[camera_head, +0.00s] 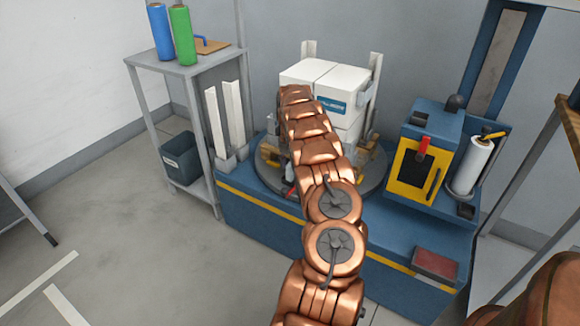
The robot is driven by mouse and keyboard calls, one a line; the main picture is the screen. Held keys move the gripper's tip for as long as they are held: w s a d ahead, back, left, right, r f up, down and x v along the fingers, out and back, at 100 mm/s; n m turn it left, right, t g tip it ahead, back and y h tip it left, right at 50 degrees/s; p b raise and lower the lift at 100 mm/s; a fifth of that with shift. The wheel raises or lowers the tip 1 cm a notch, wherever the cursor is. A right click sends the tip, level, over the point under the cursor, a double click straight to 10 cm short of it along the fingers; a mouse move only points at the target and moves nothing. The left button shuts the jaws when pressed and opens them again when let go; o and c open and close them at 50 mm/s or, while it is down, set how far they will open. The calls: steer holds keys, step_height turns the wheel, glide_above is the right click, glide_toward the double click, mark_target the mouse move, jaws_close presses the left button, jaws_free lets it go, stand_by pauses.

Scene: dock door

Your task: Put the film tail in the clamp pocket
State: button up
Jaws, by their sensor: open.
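A stack of white boxes (351,78) stands on a round grey turntable (375,178), partly behind my copper arm. A white film roll (472,165) stands upright at the right of the blue machine (340,240). I cannot make out a film tail or tell which part is the clamp pocket. Small grey, yellow and red parts show at the turntable's left front, beside my arm, too small to identify. My arm reaches up across the turntable and hides its middle. My gripper is hidden behind the arm, so its relation to the film cannot be seen.
A blue unit with a yellow-framed front (412,172) and red handle stands between turntable and roll. A grey shelf (170,66) on the left holds blue (160,32) and green (182,35) rolls and a dark bin (181,157). The left floor is mostly clear.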

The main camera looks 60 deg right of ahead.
step_height(320, 180, up, 12)
steer(key=p, duration=0.2)
steer(key=w+a+r+m+g, duration=0.1)
steer(key=a+r+m, duration=0.25)
steer(key=a, duration=0.45)
steer(key=w+a+r+m, duration=0.2)
steer(key=a+r, duration=0.2)
steer(key=a, duration=0.4)
steer(key=s+a+r+m+g, duration=0.1)
steer(key=s+a+r+m, duration=0.15)
steer(key=a, duration=0.75)
steer(key=s+a+r+m, duration=0.2)
steer(key=s+a+m, duration=0.15)
steer(key=a, duration=0.55)
steer(key=s+a+f+m, duration=0.1)
steer(key=s+a+m, duration=0.2)
steer(key=s+a, duration=0.8)
steer(key=s+a+f+m+g, duration=0.1)
steer(key=s+a+f+m, duration=0.1)
steer(key=s+a, duration=0.9)
steer(key=shift+s+f+m, duration=0.15)
steer(key=shift+s+m, duration=0.6)
steer(key=shift+m, duration=0.1)
